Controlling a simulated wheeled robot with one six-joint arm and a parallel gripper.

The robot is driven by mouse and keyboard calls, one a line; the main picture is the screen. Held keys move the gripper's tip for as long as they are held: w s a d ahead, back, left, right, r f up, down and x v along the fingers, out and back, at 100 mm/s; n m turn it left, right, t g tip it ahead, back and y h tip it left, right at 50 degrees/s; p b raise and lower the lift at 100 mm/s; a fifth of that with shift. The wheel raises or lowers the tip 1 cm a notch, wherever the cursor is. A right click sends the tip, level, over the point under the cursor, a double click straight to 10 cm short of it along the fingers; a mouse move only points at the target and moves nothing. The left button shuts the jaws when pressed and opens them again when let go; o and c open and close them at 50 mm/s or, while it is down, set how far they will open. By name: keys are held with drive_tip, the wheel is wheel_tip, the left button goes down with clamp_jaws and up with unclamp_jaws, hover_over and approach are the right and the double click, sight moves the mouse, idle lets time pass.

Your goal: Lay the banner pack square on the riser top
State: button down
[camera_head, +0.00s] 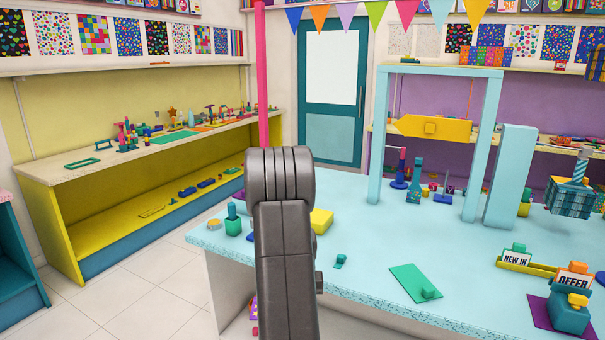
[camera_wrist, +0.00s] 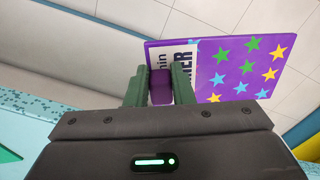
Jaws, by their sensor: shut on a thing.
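The banner pack (camera_wrist: 238,68) is a flat purple piece with coloured stars and a white lettered label, in the upper right of the wrist view. My gripper (camera_wrist: 160,76) has its green fingers closed on a small purple block at the pack's left part. White floor tiles show beyond the pack, so it hangs clear of the table there. In the head view my dark arm hides the gripper and most of the pack. I cannot tell for sure which thing is the riser; a yellow block (camera_head: 321,221) stands near the table's left edge, partly behind my arm.
The light blue table (camera_head: 375,240) holds a green mat (camera_head: 412,283), a teal block with an OFFER sign (camera_head: 569,314), and a yellow tray (camera_head: 527,264). A light blue frame (camera_head: 376,140) rises at the back. Table space between arm and green mat is mostly free.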

drive_tip(key=s+f, duration=0.4)
drive_tip(key=f, duration=0.3)
drive_tip(key=shift+s, duration=0.25)
drive_tip(key=shift+r, duration=0.2)
wheel_tip(320, 180, up, 4)
drive_tip(key=shift+f+p, duration=0.15)
drive_tip(key=shift+p, duration=0.85)
wheel_tip(320, 180, down, 2)
drive_tip(key=shift+a, duration=0.1)
